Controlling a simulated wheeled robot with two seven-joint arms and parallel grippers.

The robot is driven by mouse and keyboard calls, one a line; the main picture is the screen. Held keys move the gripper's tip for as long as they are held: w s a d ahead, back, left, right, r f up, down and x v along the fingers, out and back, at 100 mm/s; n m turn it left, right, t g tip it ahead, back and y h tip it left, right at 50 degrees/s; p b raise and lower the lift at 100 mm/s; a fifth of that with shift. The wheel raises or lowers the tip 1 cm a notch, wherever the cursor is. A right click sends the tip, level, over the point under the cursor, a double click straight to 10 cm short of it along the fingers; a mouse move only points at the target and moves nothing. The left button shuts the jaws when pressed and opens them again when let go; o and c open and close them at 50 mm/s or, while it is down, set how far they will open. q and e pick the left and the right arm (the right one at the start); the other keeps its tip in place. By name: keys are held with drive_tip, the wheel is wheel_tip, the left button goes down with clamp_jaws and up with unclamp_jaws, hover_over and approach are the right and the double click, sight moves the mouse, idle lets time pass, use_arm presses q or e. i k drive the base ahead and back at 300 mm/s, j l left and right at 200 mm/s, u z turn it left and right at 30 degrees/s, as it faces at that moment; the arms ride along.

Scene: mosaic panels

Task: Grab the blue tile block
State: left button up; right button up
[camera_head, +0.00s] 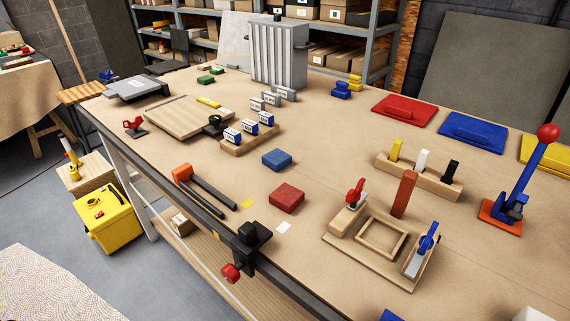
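A blue tile block (277,159) lies flat on the tan workbench (330,150), near the middle of the view. A similar red block (287,198) lies just in front of it, apart from it. The top of the blue block is uncovered, with nothing touching it that I can see. Neither of my grippers shows in the head view.
A wooden holder (236,146) with blue-and-white stamps stands left of the blue block. A wooden fixture (340,248) with red and blue clamps is front right. A hammer-like tool (183,174) and black vise (252,240) sit along the front edge. Bare bench lies right of the block.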

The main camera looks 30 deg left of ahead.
sight(277, 159)
drive_tip(key=j+z, duration=0.2)
drive_tip(key=j, duration=0.7)
drive_tip(key=i+j+z, duration=0.15)
drive_tip(key=j, duration=0.8)
drive_tip(key=k+j+z, duration=0.2)
drive_tip(key=j, duration=0.7)
drive_tip(key=j+z, duration=0.15)
drive_tip(key=j, duration=0.8)
